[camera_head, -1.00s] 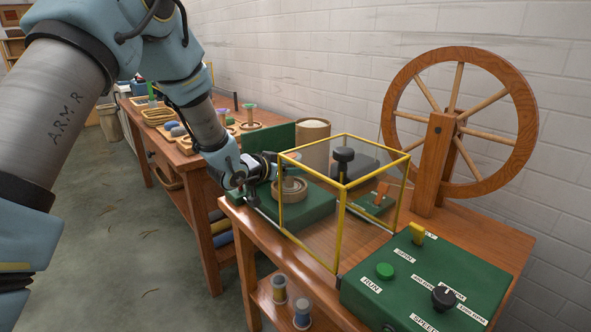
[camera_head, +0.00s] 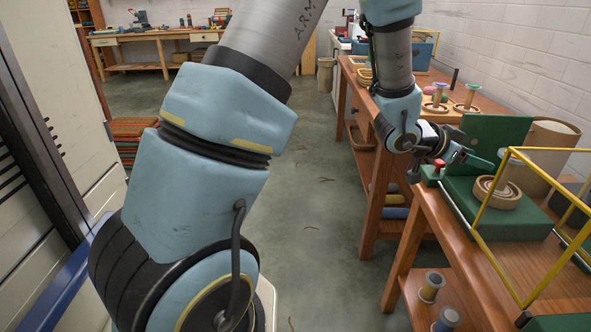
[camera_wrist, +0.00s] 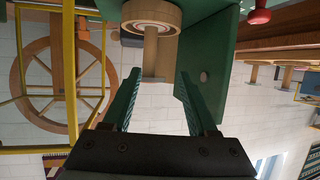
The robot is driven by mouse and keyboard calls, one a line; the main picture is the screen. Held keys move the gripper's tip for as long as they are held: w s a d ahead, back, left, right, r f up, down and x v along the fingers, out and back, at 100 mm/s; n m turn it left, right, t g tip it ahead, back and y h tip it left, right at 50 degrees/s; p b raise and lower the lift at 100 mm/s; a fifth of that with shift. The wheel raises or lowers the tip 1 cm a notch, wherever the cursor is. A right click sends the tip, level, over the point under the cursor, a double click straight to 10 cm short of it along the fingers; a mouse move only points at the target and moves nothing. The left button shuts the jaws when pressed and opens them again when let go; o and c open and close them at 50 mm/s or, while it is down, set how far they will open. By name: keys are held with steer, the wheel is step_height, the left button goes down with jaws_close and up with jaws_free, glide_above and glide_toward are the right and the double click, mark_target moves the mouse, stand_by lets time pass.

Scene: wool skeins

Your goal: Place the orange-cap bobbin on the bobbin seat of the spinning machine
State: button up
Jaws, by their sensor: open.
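The spinning machine's green base (camera_head: 525,222) carries a round wooden bobbin seat (camera_head: 488,197). The seat also shows, upside down, at the top of the wrist view (camera_wrist: 135,14). My gripper (camera_head: 488,163) is level at the left of the seat.
A yellow guard frame (camera_head: 548,150) stands at the right. A green upright plate (camera_head: 490,135) is behind the seat, and a red knob (camera_head: 439,164) is near my gripper. A purple-capped bobbin (camera_head: 438,88) stands on the far table.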

steer(key=w+a+f+n+t+y, duration=0.1)
steer(key=w+a+n+t+y, duration=0.15)
steer(key=w+a, duration=0.45)
steer(key=w+a+n+t+y, duration=0.2)
steer(key=w+a+n+y, duration=0.15)
steer(key=a, duration=0.75)
steer(key=s+a+f+n+g+y, duration=0.1)
steer(key=a+n+y, duration=0.35)
steer(key=a, duration=1.05)
steer(key=s+a+n+g+y, duration=0.2)
steer(key=s+a+n+g, duration=0.2)
steer(key=s+a, duration=0.8)
steer(key=shift+s+a+f+y, duration=0.15)
steer(key=shift+a+f+y, duration=0.15)
steer(key=shift+a, duration=0.65)
steer(key=shift+g, duration=0.25)
step_height(320, 180, up, 10)
steer(key=p, duration=0.9)
steer(key=shift+f, duration=0.25)
